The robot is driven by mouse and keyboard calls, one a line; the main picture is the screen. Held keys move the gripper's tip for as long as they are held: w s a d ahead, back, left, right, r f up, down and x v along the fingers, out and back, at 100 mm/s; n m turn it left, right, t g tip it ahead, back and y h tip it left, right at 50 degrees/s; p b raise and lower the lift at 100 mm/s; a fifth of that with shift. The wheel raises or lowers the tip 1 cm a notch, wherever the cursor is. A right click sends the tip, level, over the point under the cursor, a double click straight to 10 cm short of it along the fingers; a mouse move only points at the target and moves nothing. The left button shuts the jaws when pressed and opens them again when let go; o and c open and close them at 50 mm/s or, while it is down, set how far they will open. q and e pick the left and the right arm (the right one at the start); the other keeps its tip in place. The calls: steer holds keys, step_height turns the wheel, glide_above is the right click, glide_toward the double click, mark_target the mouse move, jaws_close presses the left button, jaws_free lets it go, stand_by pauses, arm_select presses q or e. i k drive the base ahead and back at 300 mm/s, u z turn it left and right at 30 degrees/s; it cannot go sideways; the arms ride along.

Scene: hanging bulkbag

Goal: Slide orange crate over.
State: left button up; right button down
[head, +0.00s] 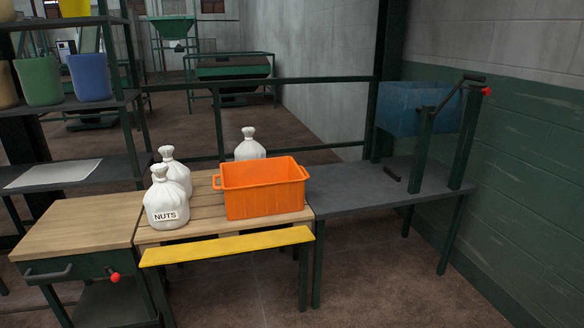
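The orange crate (263,194) stands upright on the slatted wooden table (205,216), at its right part. Its open top faces up and its right side is close to the seam with the dark grey table (345,186). White tied sacks stand near it: one marked NUTS (165,203) at the front left, one just behind that (176,168), and one behind the crate (249,148). Neither of my grippers is in the head view.
A yellow board (228,245) runs along the wooden table's front. The grey table's left part is clear. A drawer cabinet (75,229) and shelves stand left.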

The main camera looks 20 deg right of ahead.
mark_target(271, 186)
steer(key=z, duration=0.15)
steer(key=i, duration=1.4)
steer(key=u, duration=0.05)
